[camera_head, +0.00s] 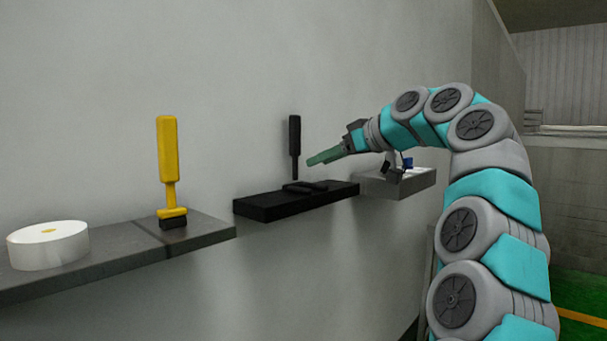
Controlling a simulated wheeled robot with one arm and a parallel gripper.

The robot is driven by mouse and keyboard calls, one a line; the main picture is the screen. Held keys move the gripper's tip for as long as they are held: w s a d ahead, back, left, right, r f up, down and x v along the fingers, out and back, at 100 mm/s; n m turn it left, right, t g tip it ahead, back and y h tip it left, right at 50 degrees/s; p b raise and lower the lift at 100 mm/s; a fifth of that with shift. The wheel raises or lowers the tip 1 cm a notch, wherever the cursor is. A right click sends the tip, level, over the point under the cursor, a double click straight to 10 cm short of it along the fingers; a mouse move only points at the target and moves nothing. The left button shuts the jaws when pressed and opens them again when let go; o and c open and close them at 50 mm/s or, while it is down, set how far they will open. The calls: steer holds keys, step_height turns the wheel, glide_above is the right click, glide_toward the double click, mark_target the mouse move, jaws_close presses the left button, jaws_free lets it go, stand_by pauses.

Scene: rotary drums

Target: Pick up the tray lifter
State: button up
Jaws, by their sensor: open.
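A black tool with an upright handle (294,136) and a thin lower shaft stands at the black shelf (262,209); it looks like the tray lifter, though no label shows. A flat dark piece (305,187) lies at its foot; I cannot tell whether the two are joined. My gripper (315,159) has green fingers, reaches in from the right and points left towards the black tool's lower shaft. Its fingertips show just right of the shaft and above the shelf. It is open with nothing seen between the fingers. The gap between them is hard to see from this side.
A yellow-handled brush (168,150) stands upright on the long grey shelf (110,250) at left, beside a white roll (48,246). A light grey shelf (420,182) with small items is behind my arm at right. The grey wall is close behind the shelves.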

mark_target(297, 171)
steer(key=x, duration=0.7)
steer(key=shift+w+a+p, duration=0.1)
steer(key=shift+a+p, duration=0.1)
steer(key=shift+p, duration=0.15)
steer(key=shift+f, duration=0.1)
jaws_close()
stand_by(1.0)
